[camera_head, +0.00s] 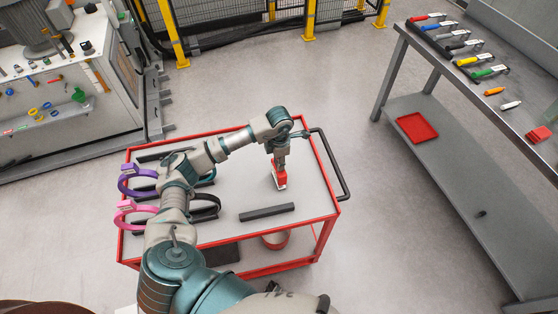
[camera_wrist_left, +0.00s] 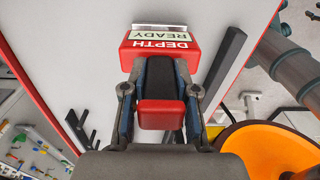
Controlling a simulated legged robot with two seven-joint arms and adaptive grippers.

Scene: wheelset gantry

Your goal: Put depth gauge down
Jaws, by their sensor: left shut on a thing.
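The depth gauge (camera_head: 279,179) is a red block with a pale lower end, over the right part of the red-framed cart's grey top (camera_head: 238,185). In the left wrist view the gauge (camera_wrist_left: 160,42) shows a label reading "DEPTH READY", a black middle and a red end block. My left gripper (camera_head: 280,164) points down at it. In the wrist view the gripper's two fingers (camera_wrist_left: 160,100) are closed on the gauge's sides. I cannot tell whether the gauge touches the cart top. My right gripper is not in view.
A dark bar (camera_head: 267,212) lies on the cart in front of the gauge. Purple (camera_head: 137,181) and pink (camera_head: 134,214) ring gauges stand at the cart's left. A black handle (camera_head: 331,165) edges the right side. A bench (camera_head: 470,85) with several tools stands right.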

